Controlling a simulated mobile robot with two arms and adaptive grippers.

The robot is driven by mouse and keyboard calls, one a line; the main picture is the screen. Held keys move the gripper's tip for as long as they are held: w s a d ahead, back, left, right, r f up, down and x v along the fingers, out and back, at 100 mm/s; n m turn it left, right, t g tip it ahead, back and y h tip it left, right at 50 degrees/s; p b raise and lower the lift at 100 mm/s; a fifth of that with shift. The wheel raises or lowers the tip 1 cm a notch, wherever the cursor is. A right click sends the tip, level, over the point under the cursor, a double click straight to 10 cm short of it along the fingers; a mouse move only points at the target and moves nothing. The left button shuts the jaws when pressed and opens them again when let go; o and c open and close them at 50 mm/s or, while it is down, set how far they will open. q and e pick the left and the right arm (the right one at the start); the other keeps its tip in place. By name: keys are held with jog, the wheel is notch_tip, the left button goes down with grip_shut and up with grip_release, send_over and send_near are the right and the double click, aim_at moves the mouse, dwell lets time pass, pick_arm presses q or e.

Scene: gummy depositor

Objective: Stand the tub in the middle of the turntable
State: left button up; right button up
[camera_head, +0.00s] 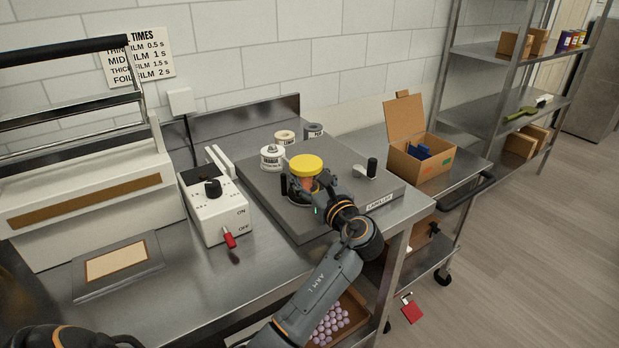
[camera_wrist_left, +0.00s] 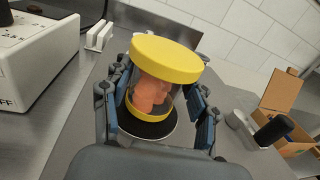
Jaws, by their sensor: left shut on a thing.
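The tub (camera_head: 306,166) is clear, with a yellow lid and orange contents. It also shows in the left wrist view (camera_wrist_left: 152,90), upright, with a yellow band at its bottom. My left gripper (camera_head: 309,189) is shut around the tub's sides, one finger on each side. The turntable (camera_wrist_left: 148,130) is a dark disc with a pale rim directly beneath the tub. In the head view its rim (camera_head: 299,203) shows only partly behind my gripper. I cannot tell whether the tub's bottom touches the disc. My right gripper is not in view.
The grey labeller plate (camera_head: 345,165) carries a crank with a black knob (camera_head: 371,166) to the right. White rolls (camera_head: 272,157) stand behind the turntable. A control box (camera_head: 217,205) is to the left, and an open cardboard box (camera_head: 418,160) to the right.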

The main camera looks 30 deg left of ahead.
pick_arm(q)
jog(key=shift+f, duration=0.1)
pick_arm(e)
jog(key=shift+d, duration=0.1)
pick_arm(q)
jog(key=o, duration=1.6)
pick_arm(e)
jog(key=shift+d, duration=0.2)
pick_arm(q)
jog(key=v, duration=1.1)
jog(key=shift+s+d+b, duration=0.1)
jog(key=shift+d+b, duration=0.05)
jog(key=shift+b, duration=0.2)
jog(key=shift+s+d, duration=0.2)
jog(key=shift+d, duration=0.1)
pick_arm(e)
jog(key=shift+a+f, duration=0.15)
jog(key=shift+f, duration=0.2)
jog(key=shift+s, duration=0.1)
